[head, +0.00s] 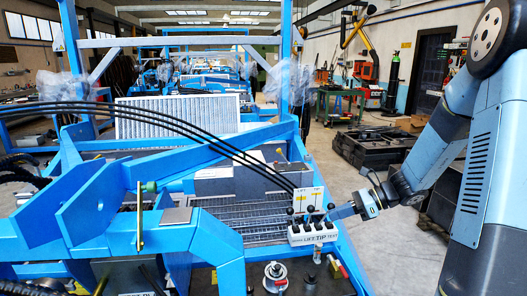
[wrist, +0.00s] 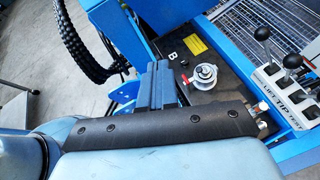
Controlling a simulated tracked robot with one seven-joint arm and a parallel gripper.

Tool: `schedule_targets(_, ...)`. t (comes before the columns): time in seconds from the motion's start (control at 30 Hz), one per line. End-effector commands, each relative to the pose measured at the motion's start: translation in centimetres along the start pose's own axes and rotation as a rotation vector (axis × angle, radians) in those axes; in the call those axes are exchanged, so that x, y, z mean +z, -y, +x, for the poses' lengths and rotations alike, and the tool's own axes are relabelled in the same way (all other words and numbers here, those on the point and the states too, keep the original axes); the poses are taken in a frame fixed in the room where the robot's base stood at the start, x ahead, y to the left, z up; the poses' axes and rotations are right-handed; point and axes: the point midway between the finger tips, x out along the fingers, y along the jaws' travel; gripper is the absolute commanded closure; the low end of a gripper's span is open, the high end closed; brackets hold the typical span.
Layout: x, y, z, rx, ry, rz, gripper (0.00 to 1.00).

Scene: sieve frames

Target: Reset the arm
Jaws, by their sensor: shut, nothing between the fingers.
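My arm (head: 485,150) comes in from the right in the head view, bent, with its wrist low over the blue machine. My gripper (head: 338,212) points left, right beside the lever box (head: 314,238), marked LIFT, TIP and TEST, with its black-knobbed levers. Whether it touches a lever is unclear. In the wrist view my gripper's blue-grey fingers (wrist: 160,86) are together and hold nothing. The same lever box (wrist: 285,95) stands at the right there, with its levers upright or slightly tilted, apart from the fingers in that picture.
A round metal fitting (wrist: 203,77) with a red tab sits on a dark plate beside the fingers. Blue machine frame (head: 200,235), black hoses (head: 200,135) and a mesh deck (head: 245,215) lie to the left. Black stacked parts (head: 370,148) stand on the floor behind.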

Motion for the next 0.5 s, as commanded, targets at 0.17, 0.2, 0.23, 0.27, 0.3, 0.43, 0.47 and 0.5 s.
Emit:
schedule_targets(0.17, 2.2, -3.4, -0.1, 0.057, -0.159, -0.223, 1.00)
schedule_targets(0.2, 2.6, -4.1, -0.2, 0.070, -0.193, -0.273, 1.00)
schedule_targets(0.23, 2.8, -4.6, -0.3, 0.079, -0.218, -0.309, 1.00)
schedule_targets(0.27, 3.1, -5.1, -0.4, 0.090, -0.242, -0.346, 1.00)
schedule_targets(0.3, 3.5, -5.8, -0.6, 0.103, -0.275, -0.394, 1.00)
schedule_targets(0.43, 4.6, -8.0, -1.2, 0.145, -0.379, -0.555, 1.00)
schedule_targets(0.47, 4.8, -8.6, -1.4, 0.155, -0.402, -0.593, 1.00)
schedule_targets(0.5, 5.2, -9.2, -1.6, 0.169, -0.432, -0.641, 1.00)
